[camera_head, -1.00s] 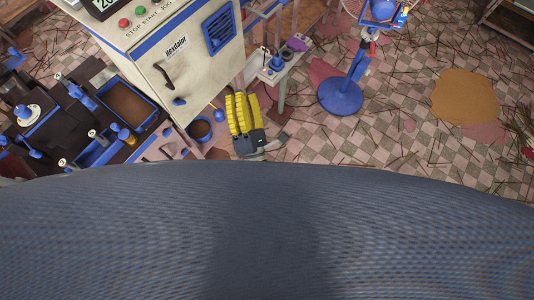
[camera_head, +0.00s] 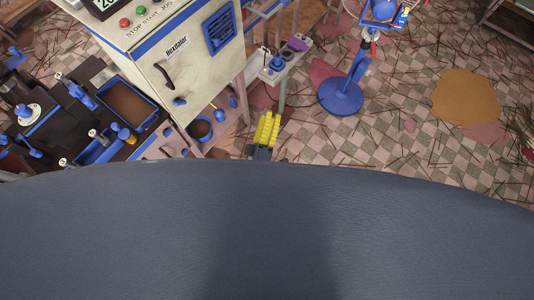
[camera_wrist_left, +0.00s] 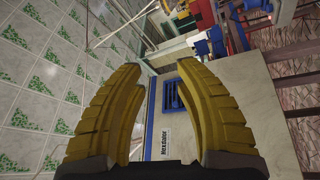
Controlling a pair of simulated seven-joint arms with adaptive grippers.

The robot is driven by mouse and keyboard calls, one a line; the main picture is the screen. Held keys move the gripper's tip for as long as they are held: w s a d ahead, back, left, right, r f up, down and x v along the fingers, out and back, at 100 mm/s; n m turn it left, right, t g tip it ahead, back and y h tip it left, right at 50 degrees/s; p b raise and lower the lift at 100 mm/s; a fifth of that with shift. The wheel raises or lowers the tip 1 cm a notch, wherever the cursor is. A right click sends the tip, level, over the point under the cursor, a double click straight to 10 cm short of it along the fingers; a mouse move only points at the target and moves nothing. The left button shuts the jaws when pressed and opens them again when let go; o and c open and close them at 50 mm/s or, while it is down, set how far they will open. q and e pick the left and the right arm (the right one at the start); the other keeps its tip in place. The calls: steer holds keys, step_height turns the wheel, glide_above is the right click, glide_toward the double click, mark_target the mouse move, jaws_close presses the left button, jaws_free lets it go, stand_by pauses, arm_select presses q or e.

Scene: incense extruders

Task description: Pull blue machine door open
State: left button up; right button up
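The machine (camera_head: 205,70) is a cream cabinet with blue trim at the upper left of the head view. Its cream door front (camera_head: 190,88) carries a black handle (camera_head: 166,76) and a Hexdalor label, and looks shut. My left gripper (camera_head: 270,116) has yellow fingers and is right of and below the machine, apart from the handle. In the left wrist view its fingers (camera_wrist_left: 157,70) are spread with nothing between them. Beyond them show the label (camera_wrist_left: 165,142) and the blue vent (camera_wrist_left: 174,94); I cannot make out the handle there. My right gripper is not in view.
A dark bench with blue-rimmed trays (camera_head: 128,103) stands left of the machine. A small blue pot (camera_head: 200,129) is below the door. A narrow stand (camera_head: 280,68) and a blue round-based stand (camera_head: 341,97) are to the right. The tiled floor further right has scattered sticks.

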arm_select(q)
steer(key=s+f+m+g, duration=0.1)
steer(key=f+m+g, duration=0.1)
steer(key=f, duration=0.5)
steer(key=s+f+m+g+h, duration=0.1)
steer(key=f+m, duration=0.3)
steer(key=f, duration=0.4)
steer(key=s+f+m+g, duration=0.2)
steer(key=f+m+g, duration=0.1)
steer(key=f, duration=0.4)
steer(key=shift+s+a+f+m+g+h, duration=0.15)
steer(key=shift+s+a+m+g+h, duration=0.2)
steer(key=shift+g, duration=0.25)
steer(key=shift+w, duration=0.1)
